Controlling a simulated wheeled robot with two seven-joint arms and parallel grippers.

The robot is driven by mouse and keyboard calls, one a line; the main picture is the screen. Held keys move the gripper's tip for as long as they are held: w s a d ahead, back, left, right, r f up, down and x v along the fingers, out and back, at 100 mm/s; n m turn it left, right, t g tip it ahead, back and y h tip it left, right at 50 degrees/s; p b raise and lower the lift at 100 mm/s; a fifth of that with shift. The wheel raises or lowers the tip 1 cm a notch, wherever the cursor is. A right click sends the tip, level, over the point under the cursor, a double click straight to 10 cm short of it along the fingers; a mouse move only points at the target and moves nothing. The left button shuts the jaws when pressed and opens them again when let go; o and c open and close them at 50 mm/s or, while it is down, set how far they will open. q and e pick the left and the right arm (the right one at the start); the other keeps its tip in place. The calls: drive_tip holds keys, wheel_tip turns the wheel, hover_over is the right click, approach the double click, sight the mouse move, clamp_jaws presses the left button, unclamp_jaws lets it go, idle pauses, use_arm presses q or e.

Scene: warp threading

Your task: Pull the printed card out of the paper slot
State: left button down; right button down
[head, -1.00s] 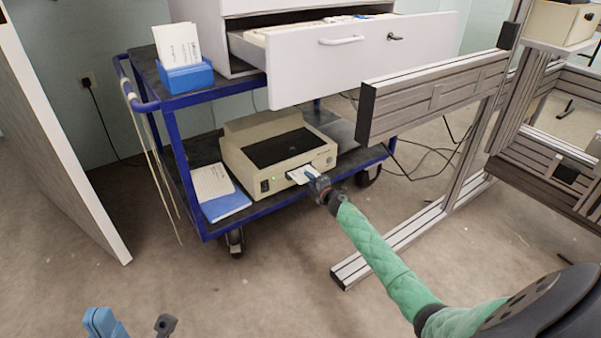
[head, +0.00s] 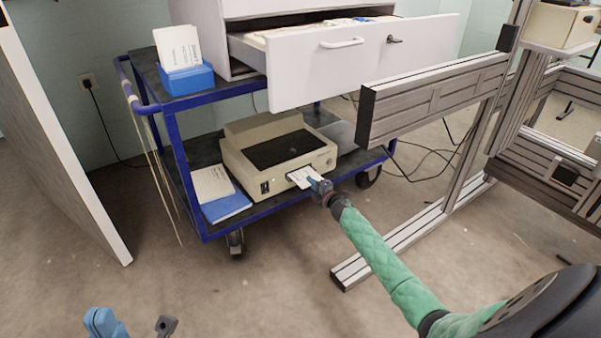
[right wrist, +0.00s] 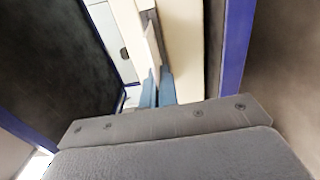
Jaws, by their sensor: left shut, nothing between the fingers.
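The printed card (head: 303,177) is a small white card sticking out of the front of the beige printer (head: 238,162), on the cart's lower shelf. Its inner end is hidden in the paper slot. My right gripper (head: 319,186) is at the card's outer end, its blue fingers closed on it. In the right wrist view the blue fingers (right wrist: 158,90) are close together, with the thin edge of the card (right wrist: 153,48) running between them toward the printer. My left gripper (head: 101,321) is shut and empty at the bottom left, away from the cart.
The blue cart (head: 200,227) carries a booklet stack (head: 213,184) beside the printer and a blue card box (head: 187,78) above. An open drawer (head: 360,62) overhangs the printer. A metal frame (head: 440,92) stands right of it.

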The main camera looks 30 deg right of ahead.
drive_tip(key=s+p, duration=0.3)
drive_tip(key=s, duration=0.8)
drive_tip(key=shift+d, duration=0.4)
idle(0.9)
idle(0.5)
